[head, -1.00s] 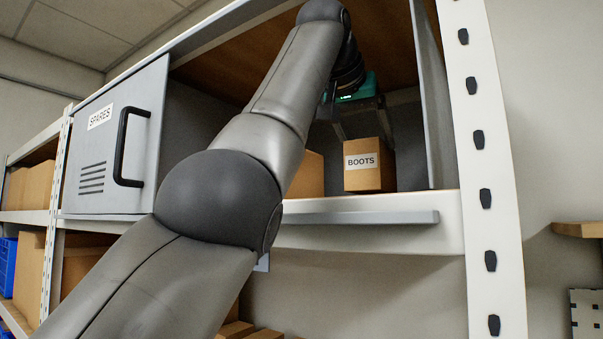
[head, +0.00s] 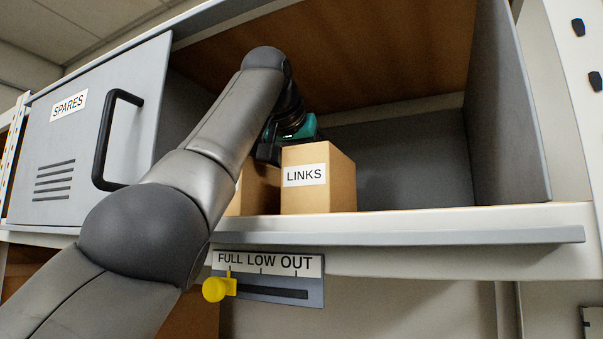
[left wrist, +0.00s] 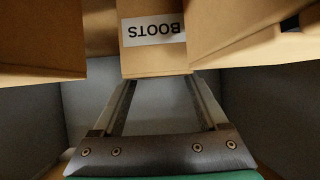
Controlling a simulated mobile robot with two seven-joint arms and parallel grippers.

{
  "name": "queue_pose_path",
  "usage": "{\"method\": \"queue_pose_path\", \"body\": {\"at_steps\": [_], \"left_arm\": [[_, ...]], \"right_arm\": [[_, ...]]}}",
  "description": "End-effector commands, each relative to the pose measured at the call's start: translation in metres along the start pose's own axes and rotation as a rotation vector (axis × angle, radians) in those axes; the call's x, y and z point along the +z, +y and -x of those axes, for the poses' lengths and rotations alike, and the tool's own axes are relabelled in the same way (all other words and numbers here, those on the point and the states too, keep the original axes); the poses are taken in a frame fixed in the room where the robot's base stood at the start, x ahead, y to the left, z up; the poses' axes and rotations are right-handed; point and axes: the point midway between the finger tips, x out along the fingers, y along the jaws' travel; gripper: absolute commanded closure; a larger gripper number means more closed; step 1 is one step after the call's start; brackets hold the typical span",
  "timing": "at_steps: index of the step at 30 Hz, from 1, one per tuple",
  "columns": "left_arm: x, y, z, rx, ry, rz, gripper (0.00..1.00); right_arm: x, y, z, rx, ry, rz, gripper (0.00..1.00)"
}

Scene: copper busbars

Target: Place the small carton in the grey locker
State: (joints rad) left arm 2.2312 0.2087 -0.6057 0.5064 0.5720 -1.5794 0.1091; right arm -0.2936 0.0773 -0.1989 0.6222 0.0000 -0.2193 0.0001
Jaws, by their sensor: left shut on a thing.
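The grey locker (head: 415,165) is an open compartment on the shelf, its SPARES door (head: 65,150) swung out at the left. My left gripper, inside it, is shut on a small carton labelled BOOTS (left wrist: 155,60), whose label appears upside down in the left wrist view. The fingers (left wrist: 162,82) lie along the carton's two sides. In the head view the fingertips and the BOOTS label are hidden behind my arm and a carton labelled LINKS (head: 318,180). I cannot tell whether the BOOTS carton touches the floor. My right gripper is out of view.
Another brown carton (head: 258,190) stands left of LINKS, partly covered by my arm. Cartons flank BOOTS closely in the left wrist view. The right half of the locker is clear. Below the front lip (head: 440,237) is a FULL LOW OUT slider with a yellow knob (head: 216,289).

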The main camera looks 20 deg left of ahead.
Motion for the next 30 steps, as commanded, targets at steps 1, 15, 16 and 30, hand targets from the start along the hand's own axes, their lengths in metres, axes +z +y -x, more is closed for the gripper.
{"method": "queue_pose_path", "body": {"at_steps": [1, 15, 16, 30], "left_arm": [[0.000, 0.003, 0.001, 0.003, 0.001, -0.005, 1.00], [0.002, 0.003, -0.001, 0.003, 0.000, -0.004, 0.00], [0.002, 0.003, 0.000, 0.003, 0.000, -0.004, 0.00], [0.000, 0.003, 0.030, 0.005, 0.006, -0.004, 0.00]], "right_arm": [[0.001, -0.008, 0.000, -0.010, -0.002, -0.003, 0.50], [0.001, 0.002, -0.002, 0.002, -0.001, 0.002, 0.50], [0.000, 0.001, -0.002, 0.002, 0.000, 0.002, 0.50], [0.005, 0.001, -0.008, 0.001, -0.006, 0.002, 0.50]]}}
